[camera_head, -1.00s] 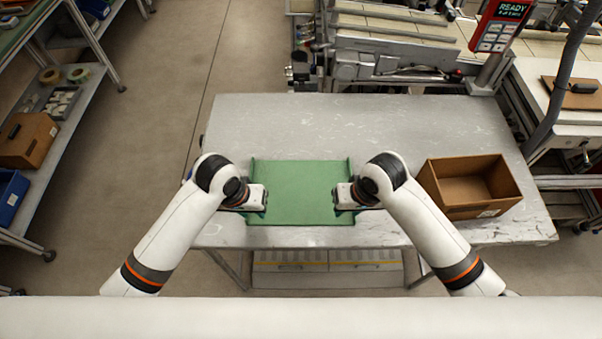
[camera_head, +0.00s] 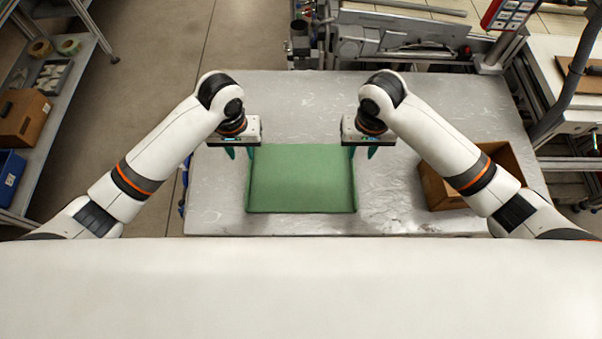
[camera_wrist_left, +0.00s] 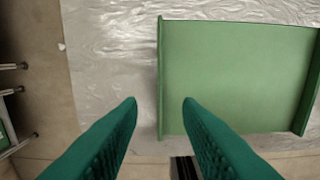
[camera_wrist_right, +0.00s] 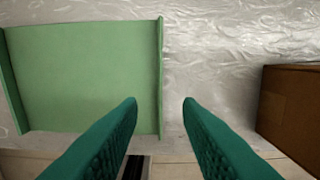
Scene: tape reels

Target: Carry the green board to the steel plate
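The green board (camera_head: 301,180), with raised left and right sides, lies flat on the scratched grey metal top (camera_head: 420,215), near its front edge. I cannot make out a steel plate separate from this top. My left gripper (camera_head: 240,153) is open and empty, pointing down by the board's back left corner. In the left wrist view the board's left side (camera_wrist_left: 160,75) lines up with the gap between its fingertips. My right gripper (camera_head: 361,153) is open and empty by the back right corner. The board's right side (camera_wrist_right: 160,70) lines up with its finger gap.
An open brown box (camera_head: 510,158) stands on the right of the table, partly hidden behind my right arm; it also shows in the right wrist view (camera_wrist_right: 290,105). Machinery (camera_head: 390,38) borders the back edge. A shelf (camera_head: 60,110) stands at far left. The tabletop behind the board is clear.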

